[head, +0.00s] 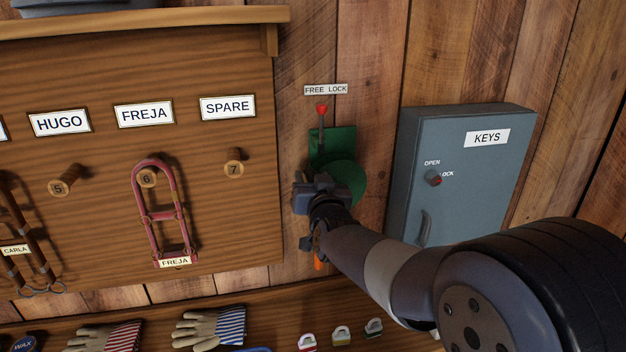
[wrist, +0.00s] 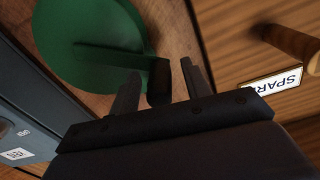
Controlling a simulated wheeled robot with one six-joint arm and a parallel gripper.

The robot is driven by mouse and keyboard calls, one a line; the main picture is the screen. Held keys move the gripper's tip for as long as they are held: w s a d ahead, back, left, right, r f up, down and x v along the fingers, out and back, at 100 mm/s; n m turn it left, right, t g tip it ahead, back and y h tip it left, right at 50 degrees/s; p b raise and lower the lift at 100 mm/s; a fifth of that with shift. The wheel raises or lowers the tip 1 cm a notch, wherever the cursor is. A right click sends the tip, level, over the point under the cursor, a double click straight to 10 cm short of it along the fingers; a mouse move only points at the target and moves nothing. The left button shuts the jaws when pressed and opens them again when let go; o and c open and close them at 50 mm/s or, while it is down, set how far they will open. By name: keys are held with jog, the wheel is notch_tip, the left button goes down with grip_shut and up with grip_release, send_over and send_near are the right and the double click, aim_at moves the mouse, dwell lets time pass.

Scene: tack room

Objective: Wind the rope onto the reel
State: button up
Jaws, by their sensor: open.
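The green reel (head: 347,172) is mounted on the plank wall, partly hidden behind my gripper (head: 320,188). In the wrist view the reel's round green face (wrist: 75,38) carries a green crank arm (wrist: 108,55) ending in a dark knob (wrist: 158,84). My gripper (wrist: 160,70) is open, with one finger on each side of the knob; I cannot tell if either touches it. A red-tipped lever (head: 322,110) stands above the reel, under a FREE LOCK label (head: 325,89). A bit of orange (head: 318,262), perhaps the rope, shows below my gripper; the rest is hidden.
A grey KEYS cabinet (head: 462,175) juts out to the right of the reel. To the left is a wooden peg board (head: 100,85), with empty peg 7 (head: 234,168) nearest and a red FREJA halter (head: 160,215) on peg 6. Gloves (head: 208,328) and padlocks (head: 341,335) lie on the shelf below.

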jog(key=shift+c, duration=0.2)
grip_shut()
jog(key=shift+r, duration=0.1)
dwell(0.4)
